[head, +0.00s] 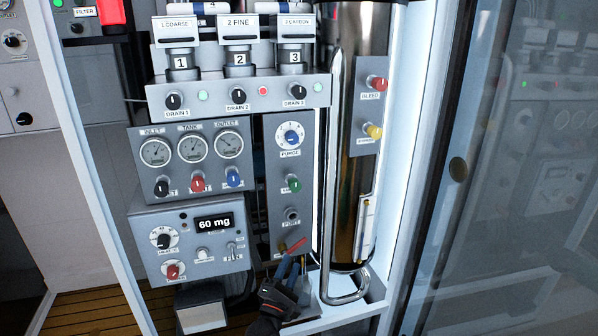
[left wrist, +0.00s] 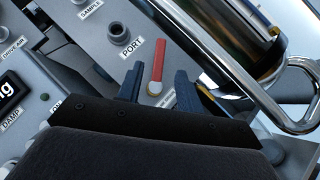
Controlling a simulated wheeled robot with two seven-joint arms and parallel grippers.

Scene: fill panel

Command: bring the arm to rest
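My left gripper (head: 287,262) is low in front of the narrow grey panel (head: 273,225), its arm coming up from the bottom edge. In the left wrist view its two dark blue fingers (left wrist: 157,77) stand apart with nothing gripped. A red lever (head: 295,245) shows just past the fingertips. In the left wrist view the lever (left wrist: 158,62) appears in the gap between the fingers, with its pale pivot near the palm side; I cannot tell whether a finger touches it. My right gripper is in neither view.
A port (head: 291,214) and several knobs sit above the lever. A bent metal pipe (head: 345,297) and a shiny cylinder (head: 343,190) stand close on the right. A dosing box (head: 194,243) reading 60 mg is on the left. A glass door (head: 500,180) is farther right.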

